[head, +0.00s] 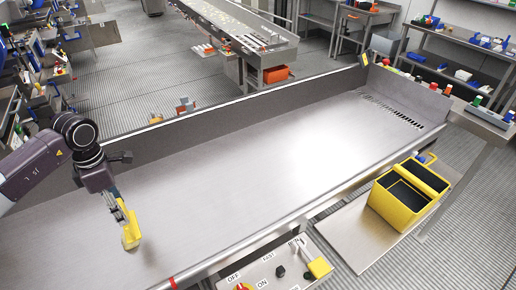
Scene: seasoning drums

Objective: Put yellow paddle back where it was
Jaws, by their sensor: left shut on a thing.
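The yellow paddle (130,234) is in my left gripper (122,208), over the left part of the metal work surface. My left gripper is shut on it and points downward. I cannot tell whether the paddle touches the surface. My right gripper does not show.
The long steel work surface (255,165) is clear to the right, with a raised wall at the back and slots at the far right. A yellow bucket (405,198) stands on a lower platform at right. A control panel (280,268) with knobs sits at the front edge.

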